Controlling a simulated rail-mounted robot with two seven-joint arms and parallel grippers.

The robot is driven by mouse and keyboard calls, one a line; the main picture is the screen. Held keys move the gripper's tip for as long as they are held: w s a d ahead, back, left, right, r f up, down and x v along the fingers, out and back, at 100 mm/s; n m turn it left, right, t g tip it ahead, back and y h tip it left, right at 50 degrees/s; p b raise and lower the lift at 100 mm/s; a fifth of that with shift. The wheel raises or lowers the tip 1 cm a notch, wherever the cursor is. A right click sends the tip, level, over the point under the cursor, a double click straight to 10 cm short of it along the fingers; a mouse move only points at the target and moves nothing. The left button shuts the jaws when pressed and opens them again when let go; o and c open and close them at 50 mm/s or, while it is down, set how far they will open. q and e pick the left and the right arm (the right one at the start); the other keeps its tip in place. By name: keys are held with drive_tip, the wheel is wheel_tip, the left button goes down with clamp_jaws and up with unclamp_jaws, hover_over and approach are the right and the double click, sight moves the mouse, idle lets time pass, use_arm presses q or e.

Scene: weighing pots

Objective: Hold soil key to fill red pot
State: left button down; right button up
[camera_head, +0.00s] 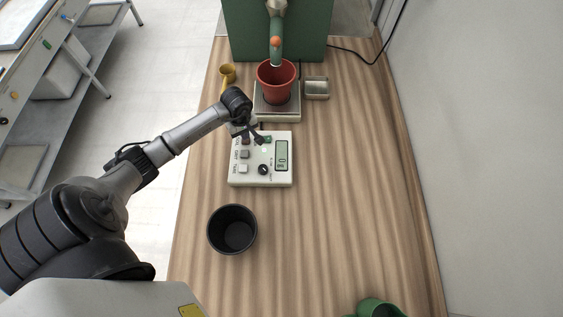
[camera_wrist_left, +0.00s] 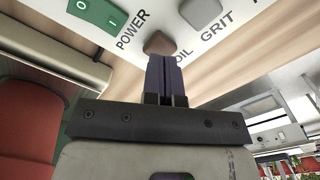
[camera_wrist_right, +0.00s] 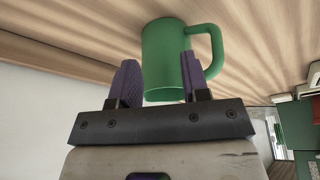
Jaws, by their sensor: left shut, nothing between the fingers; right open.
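My left gripper (camera_head: 248,134) is over the upper left of the white control box (camera_head: 276,178). Its fingers are shut with nothing between them. In the left wrist view the shut fingertips (camera_wrist_left: 166,60) are at the brown soil key (camera_wrist_left: 158,42), overlapping its lower edge and part of its label. I cannot tell whether the key is pressed down. The red pot (camera_head: 276,87) stands upright on the scale (camera_head: 289,112), under the green spout (camera_head: 276,52). Its contents cannot be made out. My right gripper (camera_wrist_right: 160,80) is open, with a green mug (camera_wrist_right: 165,50) beyond its fingers.
The grey grit key (camera_wrist_left: 200,12) and green power switch (camera_wrist_left: 97,14) are near the left fingertips. A black pot (camera_head: 232,232) stands in front of the box.

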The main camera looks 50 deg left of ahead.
use_arm(q)
drive_tip(key=shift+f+b, duration=0.5)
drive_tip(key=shift+f, duration=0.15)
drive_tip(key=shift+f+b, duration=0.55)
drive_tip(key=shift+f, duration=0.1)
drive_tip(key=shift+r, duration=0.1)
wheel_tip(320, 180, up, 4)
drive_tip(key=p, duration=0.3)
drive_tip(key=shift+r, duration=0.2)
drive_tip(key=shift+r+p, duration=0.35)
drive_tip(key=shift+d, duration=0.1)
idle(0.6)
